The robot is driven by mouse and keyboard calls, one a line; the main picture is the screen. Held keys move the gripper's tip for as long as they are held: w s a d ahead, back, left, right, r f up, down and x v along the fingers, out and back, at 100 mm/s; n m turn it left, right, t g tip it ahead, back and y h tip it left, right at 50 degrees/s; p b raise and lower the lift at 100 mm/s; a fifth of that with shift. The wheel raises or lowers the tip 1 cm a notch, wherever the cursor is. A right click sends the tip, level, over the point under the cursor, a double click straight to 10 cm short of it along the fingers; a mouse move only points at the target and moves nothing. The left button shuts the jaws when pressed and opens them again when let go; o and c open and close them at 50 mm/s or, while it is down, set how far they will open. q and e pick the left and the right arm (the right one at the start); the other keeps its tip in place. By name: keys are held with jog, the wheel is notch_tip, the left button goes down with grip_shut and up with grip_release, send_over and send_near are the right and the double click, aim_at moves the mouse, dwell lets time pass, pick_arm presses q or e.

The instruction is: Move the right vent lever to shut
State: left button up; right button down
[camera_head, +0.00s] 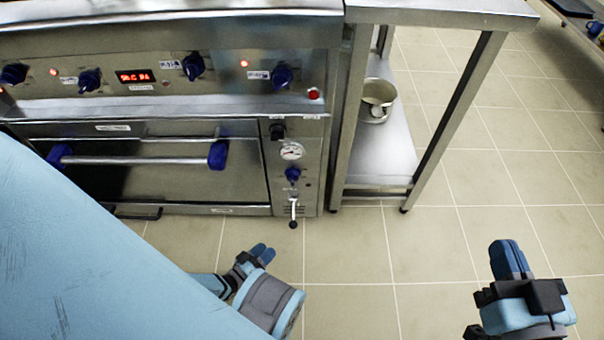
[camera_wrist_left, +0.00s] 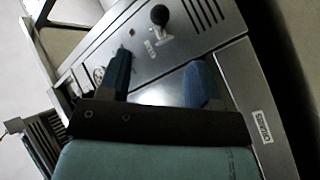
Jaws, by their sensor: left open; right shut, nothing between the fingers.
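The vent lever (camera_head: 293,210) is a short metal rod with a black ball end, low on the narrow right panel of the oven front. In the head view it hangs straight down. My left gripper (camera_head: 262,252) is in front of and below it, apart from it, open and empty. In the left wrist view the black-knobbed lever (camera_wrist_left: 160,20) shows beyond the gap between the open fingers (camera_wrist_left: 159,68), at the top. Its label is too small to read. My right gripper (camera_head: 510,258) is shut and empty, far to the right over the floor.
Above the lever are a blue knob (camera_head: 292,174) and a round gauge (camera_head: 291,151). The oven door handle (camera_head: 140,160) is to their left. A steel table (camera_head: 380,150) with a pot (camera_head: 377,100) on its lower shelf stands right of the oven. The tiled floor (camera_head: 400,270) in front is clear.

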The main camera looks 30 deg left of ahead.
aim_at(293, 224)
pick_arm(q)
jog(key=w+d+b, duration=0.1)
jog(key=w, duration=0.3)
jog(key=w+b, duration=0.1)
jog(key=w, duration=0.4)
jog(key=w+d+b, duration=0.1)
jog(key=w, duration=0.3)
jog(key=shift+w+d, duration=0.15)
jog(key=shift+d, duration=0.15)
pick_arm(e)
jog(key=shift+w+d+r+n+t+y, duration=0.15)
jog(key=shift+w+d+n+t, duration=0.15)
jog(key=shift+n, duration=0.25)
jog(key=shift+w+d+r+n+t+y, duration=0.15)
jog(key=shift+w+n+t, duration=0.15)
jog(key=shift+n, duration=0.25)
jog(key=shift+s, duration=0.1)
